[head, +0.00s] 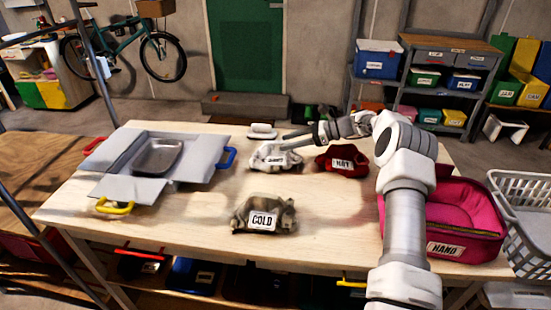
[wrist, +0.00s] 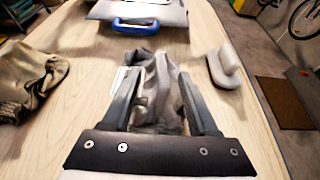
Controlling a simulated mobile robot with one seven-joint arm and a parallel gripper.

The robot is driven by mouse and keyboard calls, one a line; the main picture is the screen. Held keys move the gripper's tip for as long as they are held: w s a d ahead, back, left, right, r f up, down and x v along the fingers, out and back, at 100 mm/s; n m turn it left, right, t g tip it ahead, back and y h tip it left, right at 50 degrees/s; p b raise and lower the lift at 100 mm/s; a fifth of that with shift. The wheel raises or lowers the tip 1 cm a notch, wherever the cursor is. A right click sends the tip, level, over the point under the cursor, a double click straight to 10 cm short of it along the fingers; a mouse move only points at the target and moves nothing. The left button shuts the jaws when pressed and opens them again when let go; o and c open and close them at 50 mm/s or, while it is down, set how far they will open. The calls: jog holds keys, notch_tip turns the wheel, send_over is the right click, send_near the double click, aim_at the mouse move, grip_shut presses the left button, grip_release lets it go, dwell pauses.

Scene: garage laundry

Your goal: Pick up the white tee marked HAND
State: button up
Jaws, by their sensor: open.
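The crumpled whitish tee (head: 272,157) lies on the wooden table, with a small label whose text is too small to read surely. My gripper (head: 287,144) reaches over it from the right. In the wrist view the open gripper (wrist: 158,76) has one finger on each side of the pale grey-white tee (wrist: 155,100). The cloth bunches between the fingers. A white edge of the label shows beside the left finger. I cannot tell how far below the fingertips the cloth lies. The pink bag marked HAND (head: 465,215) sits at the table's right end.
A red cloth (head: 342,160) lies just right of the tee, and a khaki cloth marked COLD (head: 264,214) lies nearer. A white-handled brush-like object (head: 262,131) stands behind the tee. A grey case with a metal tray (head: 156,157) is at left. Table between is clear.

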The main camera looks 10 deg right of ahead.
aim_at(280, 141)
jog(key=x, duration=0.4)
jog(key=shift+w+a+r, duration=0.2)
jog(key=shift+w, duration=0.05)
grip_shut()
dwell(1.1)
